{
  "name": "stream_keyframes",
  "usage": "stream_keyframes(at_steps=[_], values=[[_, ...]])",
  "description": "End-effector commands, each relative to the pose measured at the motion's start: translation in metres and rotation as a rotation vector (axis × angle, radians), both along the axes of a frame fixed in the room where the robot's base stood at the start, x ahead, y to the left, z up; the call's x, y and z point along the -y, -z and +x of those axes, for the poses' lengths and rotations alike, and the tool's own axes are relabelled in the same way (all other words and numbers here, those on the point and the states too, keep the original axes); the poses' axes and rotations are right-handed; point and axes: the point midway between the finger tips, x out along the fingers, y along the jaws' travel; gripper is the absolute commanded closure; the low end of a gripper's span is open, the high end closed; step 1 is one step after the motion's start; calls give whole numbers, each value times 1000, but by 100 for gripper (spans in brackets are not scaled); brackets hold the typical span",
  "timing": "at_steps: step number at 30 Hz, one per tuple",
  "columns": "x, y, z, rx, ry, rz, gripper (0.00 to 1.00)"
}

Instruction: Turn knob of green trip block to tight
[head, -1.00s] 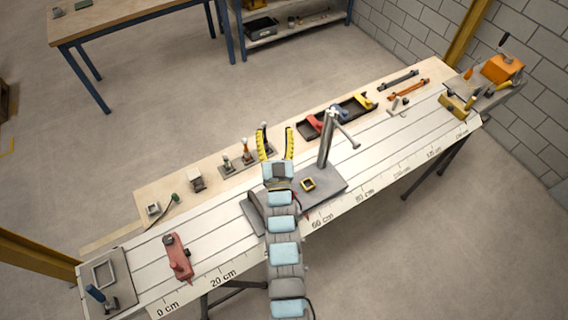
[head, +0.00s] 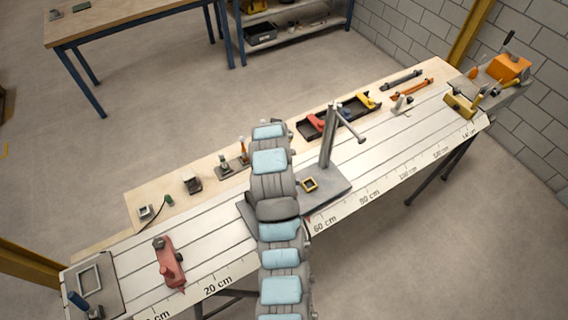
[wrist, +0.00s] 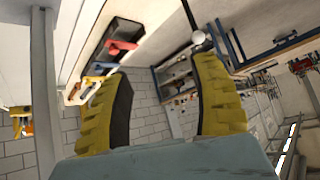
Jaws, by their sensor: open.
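I cannot make out a green trip block or its knob in either view. My gripper (wrist: 165,66) is open and empty in the wrist view, its two yellow ribbed fingers spread apart. In the head view my arm hides the gripper. A red block (head: 170,264) with a dark knob sits on the left of the slotted white bed (head: 215,247). A yellow block (head: 460,106) sits at the bed's right end. A dark tray holds a red block (head: 315,122), a blue one (head: 346,110) and a yellow one (head: 368,101). The wrist view also shows the red block (wrist: 121,47).
A steel post (head: 328,140) with a side lever rises mid-bed, just right of my arm. A small green bulb-like thing (head: 168,200) with a cord lies on the back-left board. An orange box (head: 508,67) stands at the far right. Free floor lies behind the bed.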

Motion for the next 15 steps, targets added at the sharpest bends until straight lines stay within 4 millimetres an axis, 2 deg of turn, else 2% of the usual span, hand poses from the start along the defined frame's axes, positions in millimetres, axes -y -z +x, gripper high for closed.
stream_keyframes(at_steps=[7,15], values=[[4,3,-31,-245,67,-1,38],[6,1,-51,-361,102,-4,38]])
